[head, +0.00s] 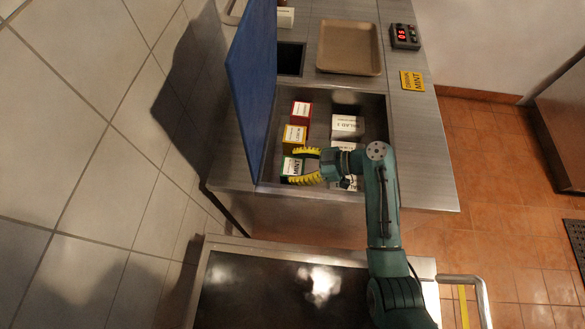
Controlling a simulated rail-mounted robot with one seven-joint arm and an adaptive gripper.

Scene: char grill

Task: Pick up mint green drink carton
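The mint green drink carton (292,167) has a white top reading "MINT" and green sides. It sits in the near left part of the recessed bin (347,97) in the metal counter. My gripper (299,166) has yellow ribbed fingers and reaches in from the right. Its fingers are spread apart, one on the far side and one on the near side of the carton. I cannot tell whether they touch it. Part of the carton's right side is hidden by the gripper.
A yellow carton (294,134) and a red one (302,109) stand behind the mint carton. White boxes (347,126) stand to the right. The raised blue lid (252,85) borders the bin's left. A tan tray (349,47), timer (405,36) and yellow "DRINK MINT" sign (412,81) lie beyond.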

